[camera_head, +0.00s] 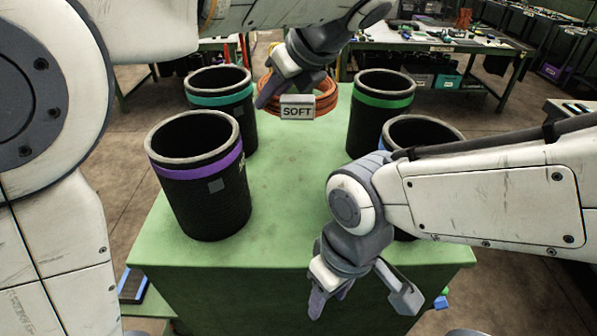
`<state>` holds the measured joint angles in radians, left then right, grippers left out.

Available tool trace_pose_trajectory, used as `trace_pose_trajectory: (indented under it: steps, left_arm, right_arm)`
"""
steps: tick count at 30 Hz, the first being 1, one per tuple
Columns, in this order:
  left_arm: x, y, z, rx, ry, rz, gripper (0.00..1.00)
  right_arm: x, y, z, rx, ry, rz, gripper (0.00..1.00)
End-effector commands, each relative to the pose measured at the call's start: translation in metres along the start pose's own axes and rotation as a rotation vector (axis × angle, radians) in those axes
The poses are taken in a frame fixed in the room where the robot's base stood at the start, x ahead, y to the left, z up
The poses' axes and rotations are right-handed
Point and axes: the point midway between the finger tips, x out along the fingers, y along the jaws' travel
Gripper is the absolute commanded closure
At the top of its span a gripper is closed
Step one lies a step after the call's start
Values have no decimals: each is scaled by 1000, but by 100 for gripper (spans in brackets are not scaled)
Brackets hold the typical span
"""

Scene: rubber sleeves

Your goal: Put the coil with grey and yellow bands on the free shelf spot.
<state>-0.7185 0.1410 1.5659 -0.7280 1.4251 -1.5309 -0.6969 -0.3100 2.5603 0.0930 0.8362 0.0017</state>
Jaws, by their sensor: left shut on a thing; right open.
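My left gripper (280,88) reaches in from the top and is shut on an orange coil (326,103) with a grey tag reading SOFT (297,112). The coil is at the far middle of the green table; I cannot tell whether it touches the top. I see no grey and yellow bands on it, and the gripper hides part of it. My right gripper (360,297) is open and empty over the table's near right edge, fingers pointing down. I cannot make out a free shelf spot.
Black sleeves stand on the green table (290,200): purple-banded (200,195), teal-banded (243,125), green-banded (362,128), and another (425,130) partly behind my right arm. The table's middle is clear. A workbench (430,42) with tools stands behind.

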Motion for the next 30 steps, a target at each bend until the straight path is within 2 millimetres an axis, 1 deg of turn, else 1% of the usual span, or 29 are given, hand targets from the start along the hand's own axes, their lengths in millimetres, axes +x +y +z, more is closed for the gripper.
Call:
trace_pose_trajectory:
  steps: [1,2,11,14,17,27,30]
  left_arm:
    - [2,0,-1,-5,-3,-5,100]
    - [2,0,-1,-5,-3,-5,100]
    - [1,0,0,-5,-3,-5,100]
    - [4,0,-3,-4,-3,-5,100]
    - [14,0,-12,-1,-3,-2,100]
    - [72,0,-62,1,-3,0,100]
    - [85,0,-74,1,-2,-1,100]
  right_arm:
    - [4,0,0,0,0,0,48]
    - [5,0,0,0,0,0,48]
    - [3,0,0,0,1,0,48]
    - [3,0,0,0,1,0,48]
    - [3,0,0,0,0,0,48]
    - [-3,0,0,0,0,0,48]
    - [-4,0,0,1,0,0,48]
